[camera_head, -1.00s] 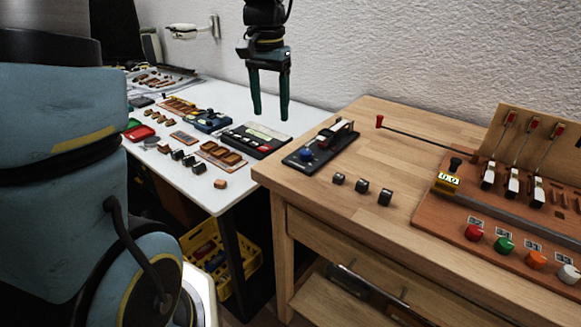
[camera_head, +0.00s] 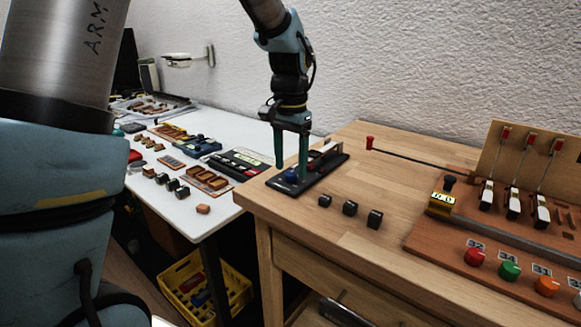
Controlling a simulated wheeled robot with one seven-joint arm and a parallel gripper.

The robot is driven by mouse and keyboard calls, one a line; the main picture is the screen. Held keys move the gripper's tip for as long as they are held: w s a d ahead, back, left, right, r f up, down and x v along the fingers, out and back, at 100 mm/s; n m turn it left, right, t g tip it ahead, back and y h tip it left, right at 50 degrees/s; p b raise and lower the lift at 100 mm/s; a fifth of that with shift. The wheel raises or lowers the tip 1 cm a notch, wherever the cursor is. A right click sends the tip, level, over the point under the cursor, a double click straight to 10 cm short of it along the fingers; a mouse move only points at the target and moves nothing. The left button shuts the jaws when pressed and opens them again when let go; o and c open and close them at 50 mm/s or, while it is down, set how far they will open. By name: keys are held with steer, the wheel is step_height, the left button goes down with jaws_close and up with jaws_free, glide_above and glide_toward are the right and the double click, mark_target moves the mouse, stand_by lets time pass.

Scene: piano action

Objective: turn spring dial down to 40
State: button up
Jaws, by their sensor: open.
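The fingertips are at or just above the blue knob, one to each side in this view. I cannot tell whether they touch it. Part of the device is hidden behind the right finger.
On the wooden bench (camera_head: 340,240), several small dark blocks (camera_head: 350,208) lie in front of the device. A red-tipped rod (camera_head: 370,143) and the piano action model with coloured knobs (camera_head: 509,271) are to the right. A white table (camera_head: 150,200) with many small parts stands left.

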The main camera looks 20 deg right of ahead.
steer(key=shift+f, duration=0.75)
steer(key=shift+c, duration=0.4)
jaws_close()
